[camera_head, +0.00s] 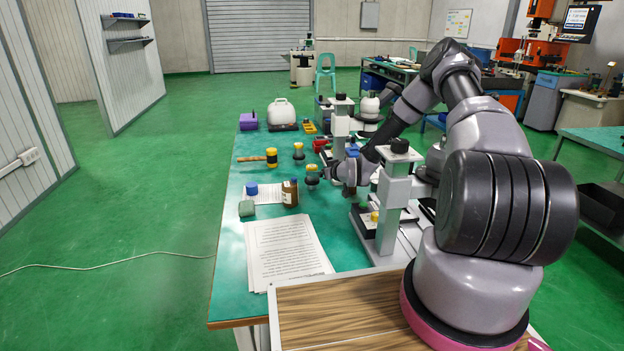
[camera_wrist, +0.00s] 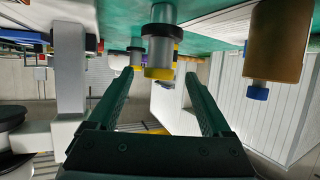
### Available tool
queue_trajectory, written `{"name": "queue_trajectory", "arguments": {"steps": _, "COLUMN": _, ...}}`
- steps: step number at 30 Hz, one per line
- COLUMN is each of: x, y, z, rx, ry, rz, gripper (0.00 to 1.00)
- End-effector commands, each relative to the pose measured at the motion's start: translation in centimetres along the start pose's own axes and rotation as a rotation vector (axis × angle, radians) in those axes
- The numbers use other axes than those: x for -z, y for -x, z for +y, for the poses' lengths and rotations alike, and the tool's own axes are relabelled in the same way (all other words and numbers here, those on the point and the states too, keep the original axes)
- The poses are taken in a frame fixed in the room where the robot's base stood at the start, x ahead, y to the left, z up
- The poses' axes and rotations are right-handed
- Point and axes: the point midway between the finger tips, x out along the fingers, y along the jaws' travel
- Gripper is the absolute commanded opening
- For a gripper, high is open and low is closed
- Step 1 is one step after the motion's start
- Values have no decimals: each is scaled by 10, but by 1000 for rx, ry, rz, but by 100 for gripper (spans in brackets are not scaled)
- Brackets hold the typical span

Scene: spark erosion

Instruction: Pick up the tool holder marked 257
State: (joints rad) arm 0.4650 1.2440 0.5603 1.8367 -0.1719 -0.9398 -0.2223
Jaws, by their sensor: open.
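Two tool holders with yellow bands and grey metal bodies stand on the green bench top. The nearer holder (camera_head: 312,176) also shows in the wrist view (camera_wrist: 160,42), ahead of and between my fingers in the picture. The farther holder (camera_head: 298,151) shows smaller behind it in the wrist view (camera_wrist: 136,56). I cannot read the number 257 on either one. My gripper (camera_head: 330,173) is just right of the nearer holder in the head view. It is open and empty in the wrist view (camera_wrist: 158,78), which looks upside down.
A brown bottle (camera_head: 290,193) stands close to the nearer holder, with a blue-capped jar (camera_head: 247,208) further left. Papers (camera_head: 285,250) lie in front. A yellow-headed mallet (camera_head: 271,158) lies left of the holders. Grey column stands (camera_head: 395,205) rise on the right.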

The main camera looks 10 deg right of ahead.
Motion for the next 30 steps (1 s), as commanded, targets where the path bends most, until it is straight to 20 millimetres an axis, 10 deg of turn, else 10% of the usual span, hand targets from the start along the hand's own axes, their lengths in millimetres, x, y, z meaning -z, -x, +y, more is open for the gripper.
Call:
{"name": "queue_trajectory", "arguments": {"steps": 23, "x": 1, "y": -61, "z": 1, "rx": 1, "ry": 0, "rz": -1, "gripper": 83}}
{"name": "queue_trajectory", "arguments": {"steps": 30, "x": 1, "y": -61, "z": 1, "rx": 1, "ry": 0, "rz": -1, "gripper": 0}}
